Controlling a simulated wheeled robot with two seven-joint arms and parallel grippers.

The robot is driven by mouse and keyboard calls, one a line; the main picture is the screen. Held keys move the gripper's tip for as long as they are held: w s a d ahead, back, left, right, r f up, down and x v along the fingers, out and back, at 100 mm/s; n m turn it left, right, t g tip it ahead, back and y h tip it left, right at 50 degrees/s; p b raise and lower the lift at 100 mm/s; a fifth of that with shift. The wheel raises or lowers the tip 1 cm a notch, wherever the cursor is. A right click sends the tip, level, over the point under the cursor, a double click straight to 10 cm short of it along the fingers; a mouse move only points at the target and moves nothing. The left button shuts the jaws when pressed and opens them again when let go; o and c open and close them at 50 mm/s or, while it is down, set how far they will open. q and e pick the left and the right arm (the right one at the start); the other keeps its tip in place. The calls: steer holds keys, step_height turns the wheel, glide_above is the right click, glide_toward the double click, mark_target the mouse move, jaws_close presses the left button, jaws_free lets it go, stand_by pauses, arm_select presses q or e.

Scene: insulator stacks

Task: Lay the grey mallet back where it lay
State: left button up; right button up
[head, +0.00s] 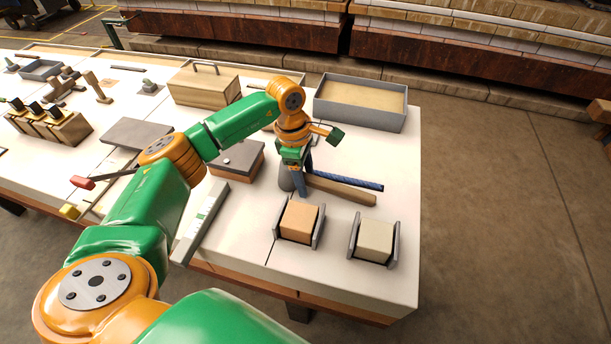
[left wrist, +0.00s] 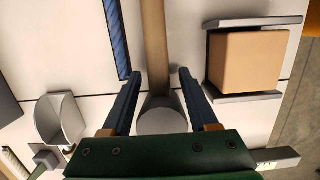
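The grey mallet appears to lie on the white table, with its wooden handle (head: 342,190) pointing right and its grey head (head: 286,178) on the left, partly hidden by my gripper. My left gripper (head: 301,190) is low over the mallet, near the head end. In the left wrist view, its two dark blue fingers (left wrist: 157,74) are spread on either side of the wooden handle (left wrist: 154,40), with a gap on each side. The round grey head (left wrist: 161,118) shows near the gripper's palm. My right gripper is not in view.
A blue rod (head: 350,181) lies just behind the handle. An orange block (head: 299,220) and a beige block (head: 376,239) sit in grey holders in front. A sand-filled tray (head: 405,117) stands behind, and a grey-topped box (head: 240,160) stands left.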

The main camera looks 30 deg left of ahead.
arm_select(q)
steer(key=r, duration=0.4)
steer(key=a+r, duration=0.1)
steer(key=r, duration=0.3)
steer(key=a+r, duration=0.1)
steer(key=r, duration=0.3)
steer(key=shift+s+r, duration=0.1)
steer(key=shift+s, duration=0.1)
